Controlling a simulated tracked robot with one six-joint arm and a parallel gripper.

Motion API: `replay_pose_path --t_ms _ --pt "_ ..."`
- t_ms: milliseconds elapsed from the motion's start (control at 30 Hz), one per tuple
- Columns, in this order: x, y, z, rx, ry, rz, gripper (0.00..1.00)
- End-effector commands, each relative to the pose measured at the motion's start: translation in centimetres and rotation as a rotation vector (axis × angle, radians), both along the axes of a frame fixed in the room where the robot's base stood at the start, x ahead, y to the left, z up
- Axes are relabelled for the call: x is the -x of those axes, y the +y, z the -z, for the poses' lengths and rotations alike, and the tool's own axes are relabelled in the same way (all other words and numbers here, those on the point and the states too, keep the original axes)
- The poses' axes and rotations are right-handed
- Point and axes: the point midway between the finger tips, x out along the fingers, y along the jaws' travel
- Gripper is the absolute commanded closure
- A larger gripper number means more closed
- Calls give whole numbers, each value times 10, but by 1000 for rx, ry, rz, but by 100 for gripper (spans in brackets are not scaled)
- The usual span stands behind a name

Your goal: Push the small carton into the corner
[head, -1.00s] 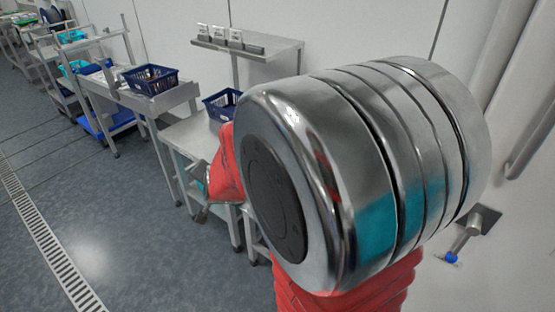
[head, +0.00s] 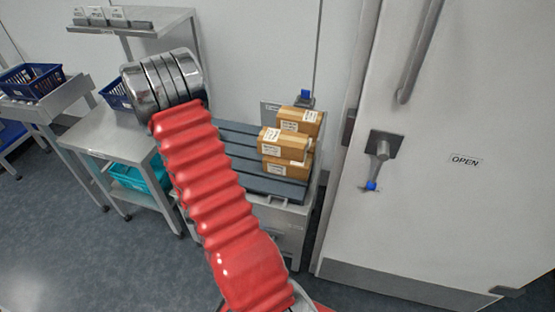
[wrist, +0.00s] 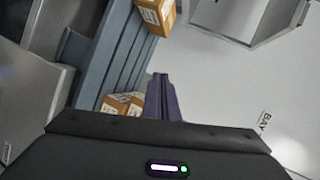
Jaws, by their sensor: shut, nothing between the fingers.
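Several brown cartons with white labels stand at the right end of a grey slatted deck (head: 232,135) in the head view. One carton (head: 294,145) lies on a lower carton (head: 287,168) at the front; another (head: 309,118) is behind them. I cannot tell which is the small one. In the wrist view one carton (wrist: 153,17) is at the top, and others (wrist: 120,104) are left of the fingers, partly hidden by my gripper body. My gripper (wrist: 160,80) is shut and empty, its dark fingertips apart from the top carton. The head view does not show the fingers.
A white door (head: 450,220) marked OPEN, with a handle (head: 378,160), is right of the deck. A wall rises behind it. Steel tables with blue baskets (head: 30,80) and a teal crate (head: 140,178) stand left. My red-sleeved arm crosses the deck's left part.

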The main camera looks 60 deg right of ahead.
Motion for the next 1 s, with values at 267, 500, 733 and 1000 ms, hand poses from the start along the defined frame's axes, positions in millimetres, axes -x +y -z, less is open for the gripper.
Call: replay_pose_path --t_ms 267,500,733,1000 --pt "72 -34 42 84 -119 199 100" --pt "134 -43 65 187 -213 318 100" --pt "167 -41 74 253 -266 362 100" --pt "170 -40 74 261 -274 365 100"
